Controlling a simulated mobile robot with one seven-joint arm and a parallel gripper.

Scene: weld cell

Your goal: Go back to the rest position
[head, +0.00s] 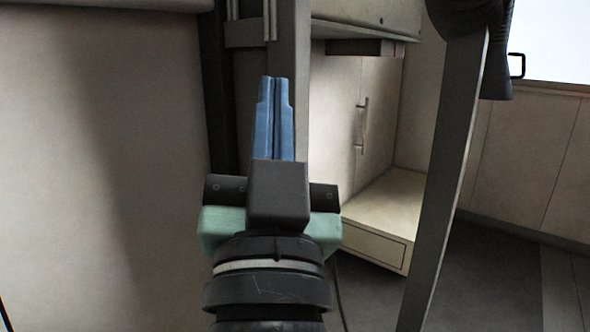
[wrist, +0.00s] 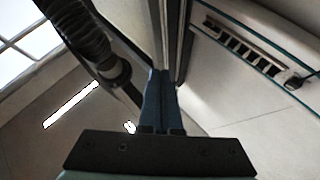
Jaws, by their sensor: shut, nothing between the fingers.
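My gripper (head: 275,80) points up and away in the middle of the head view. Its two blue fingers lie together, shut, with nothing between them. A dark grey block and a green body sit behind the fingers. In the wrist view my gripper (wrist: 163,72) shows at the centre, its blue fingers side by side above a dark bar. In the head view the fingers overlap a grey upright post (head: 252,90); I cannot tell whether they touch it.
A slanted grey post (head: 452,165) stands to the right. Between the posts are a cabinet with a handle (head: 362,125) and a low drawer unit (head: 375,245). A pale panel (head: 100,160) fills the left. A ribbed black hose (wrist: 85,40) hangs near in the wrist view. Dark floor shows at lower right.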

